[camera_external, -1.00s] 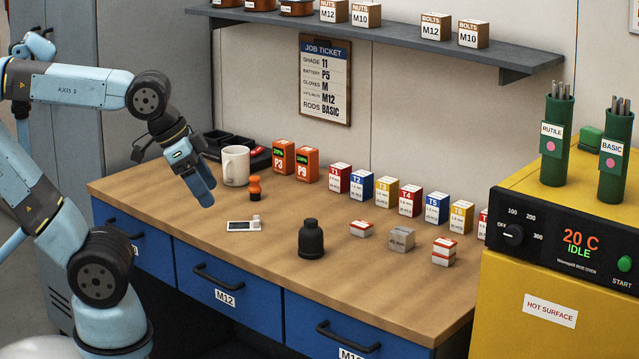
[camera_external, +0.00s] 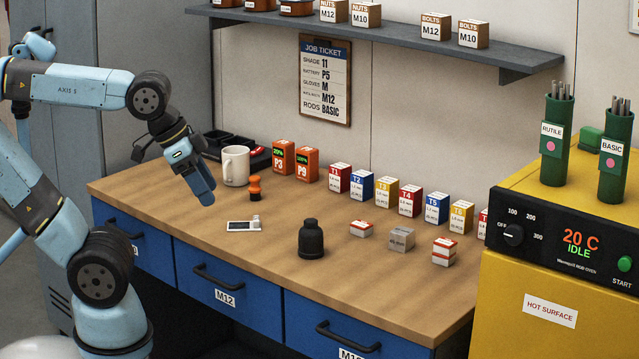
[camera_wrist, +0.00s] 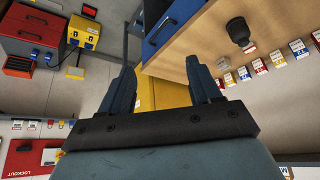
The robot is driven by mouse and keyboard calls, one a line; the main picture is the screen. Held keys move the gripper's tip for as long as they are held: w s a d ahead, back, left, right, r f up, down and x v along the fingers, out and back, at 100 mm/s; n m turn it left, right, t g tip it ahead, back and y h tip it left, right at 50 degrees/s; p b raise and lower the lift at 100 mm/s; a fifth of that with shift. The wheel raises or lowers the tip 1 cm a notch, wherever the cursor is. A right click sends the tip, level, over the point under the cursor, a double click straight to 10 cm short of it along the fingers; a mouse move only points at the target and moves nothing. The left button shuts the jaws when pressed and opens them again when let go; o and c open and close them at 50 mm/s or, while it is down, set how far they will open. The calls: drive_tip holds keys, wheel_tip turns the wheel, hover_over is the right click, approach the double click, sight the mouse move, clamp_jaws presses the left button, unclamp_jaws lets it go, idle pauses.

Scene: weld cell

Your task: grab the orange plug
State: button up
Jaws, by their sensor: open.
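A small upright orange and black piece (camera_external: 254,188) stands on the workbench, in front of the white mug; it looks like the orange plug. I do not make it out in the wrist view. My gripper (camera_external: 206,198) hangs above the left part of the bench, pointing down, to the left of the orange piece and apart from it. In the wrist view my gripper (camera_wrist: 162,85) shows two blue fingers spread wide with nothing between them.
The white mug (camera_external: 236,166) stands close behind the orange piece. A small white and grey device (camera_external: 243,226) lies in front of it, and a black bottle (camera_external: 311,239) stands to the right. Orange battery boxes (camera_external: 294,160) stand along the back. The bench's front-left is clear.

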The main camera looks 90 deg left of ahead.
drive_tip(key=w+a+r+g+y, duration=0.1)
drive_tip(key=w+a+r+g, duration=0.15)
drive_tip(key=w+a, duration=0.8)
drive_tip(key=g+h, duration=0.1)
drive_tip(key=g, duration=0.2)
hover_over(255, 177)
drive_tip(key=s, duration=0.1)
wheel_tip(255, 177, down, 13)
wheel_tip(255, 177, down, 8)
drive_tip(key=shift+r, duration=0.25)
drive_tip(key=shift+w+d+f, duration=0.1)
drive_tip(key=shift+w+f, duration=0.15)
drive_tip(key=shift+f, duration=1.1)
drive_tip(key=shift+w+f, duration=0.2)
drive_tip(key=shift+f, duration=1.1)
